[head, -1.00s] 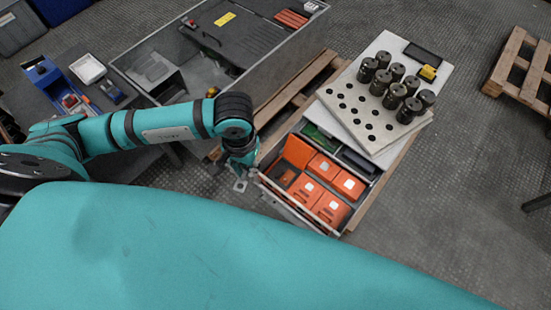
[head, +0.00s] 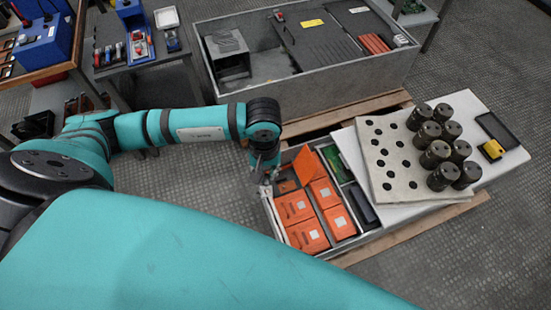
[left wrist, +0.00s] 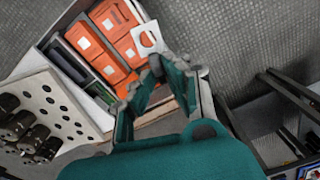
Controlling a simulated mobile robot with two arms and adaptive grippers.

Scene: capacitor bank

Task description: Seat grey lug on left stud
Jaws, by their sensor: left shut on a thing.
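My left gripper (head: 266,178) points down beside the left edge of the open drawer of orange boxes. In the left wrist view its fingers (left wrist: 153,72) are closed on the grey lug (left wrist: 147,38), a flat pale plate with a round hole that sticks out past the fingertips. In the head view the lug is small and hard to make out at the gripper's tip. A large grey metal housing (head: 228,88) stands on a pallet behind the gripper, with a dark panel on it. I cannot make out the left stud in either view. My right gripper is not in view.
Orange boxes (head: 295,207) fill much of the drawer. A pale board with holes (head: 385,160) holds several dark cylinders (head: 440,155) to the right. A side table with tools (head: 135,45) and a blue bin stand at the upper left. Floor is clear right of the board.

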